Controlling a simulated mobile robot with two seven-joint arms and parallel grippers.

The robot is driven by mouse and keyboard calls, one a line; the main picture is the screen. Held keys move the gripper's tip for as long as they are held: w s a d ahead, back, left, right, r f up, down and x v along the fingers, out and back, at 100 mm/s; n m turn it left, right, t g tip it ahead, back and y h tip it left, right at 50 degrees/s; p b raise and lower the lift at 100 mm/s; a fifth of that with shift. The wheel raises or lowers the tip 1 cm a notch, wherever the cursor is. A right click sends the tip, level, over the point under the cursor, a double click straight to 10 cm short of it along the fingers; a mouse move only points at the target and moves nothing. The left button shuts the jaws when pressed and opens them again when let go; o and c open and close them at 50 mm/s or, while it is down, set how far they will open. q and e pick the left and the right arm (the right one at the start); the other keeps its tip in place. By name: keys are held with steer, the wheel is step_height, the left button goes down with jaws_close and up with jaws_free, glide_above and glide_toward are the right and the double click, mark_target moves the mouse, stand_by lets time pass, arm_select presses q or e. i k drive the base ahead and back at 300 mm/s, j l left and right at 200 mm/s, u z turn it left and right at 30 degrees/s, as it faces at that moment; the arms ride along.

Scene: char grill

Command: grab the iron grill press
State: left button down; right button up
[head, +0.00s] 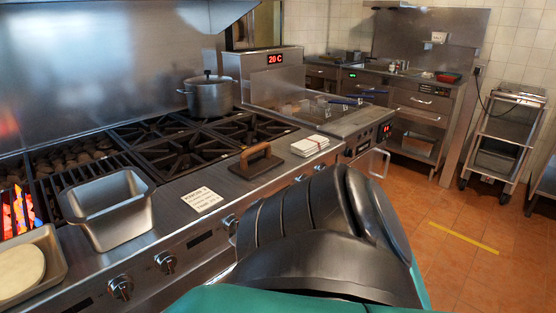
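The iron grill press (257,162), a dark flat plate with a brown arched handle, sits on the steel front ledge of the range. It lies just in front of the black burner grates, left of a white stack. It is upright and nothing covers it. A large black and teal part of my own arm fills the lower middle of the head view, in front of the range edge. Neither gripper's fingers can be seen, and nothing of mine visibly touches the press.
A steel pan (107,207) and a sign card (201,200) are left of the press. A white stack (310,145) is right of it. A lidded pot (208,97) stands behind on the burners. Flames (18,212) burn at far left. Orange floor (480,220) is open at right.

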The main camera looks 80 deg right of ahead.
mark_target(254, 162)
steer(key=z, duration=2.45)
